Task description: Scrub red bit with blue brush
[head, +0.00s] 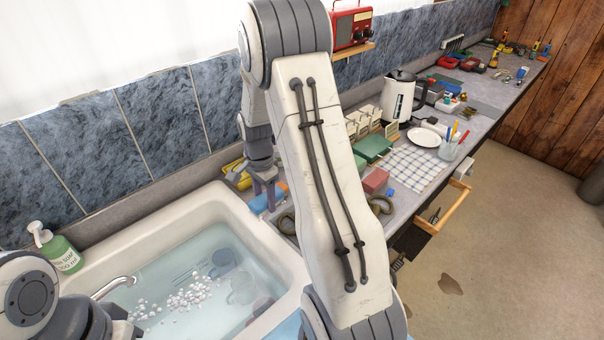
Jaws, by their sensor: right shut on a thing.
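My right arm crosses the middle of the head view, and its gripper (266,192) points down at the counter just behind the sink's far right corner. It is shut on a small blue thing (258,204), which looks like the blue brush, though its shape is mostly hidden. I cannot make out a red bit for certain.
A white sink (200,205) holds water, white foam, and dim sunken items. A green soap bottle (62,254) stands on its left. A yellow item (236,176), kettle (398,98), plate (427,137), checked cloth (410,166) and red block (375,181) crowd the counter. A drawer (448,212) stands open.

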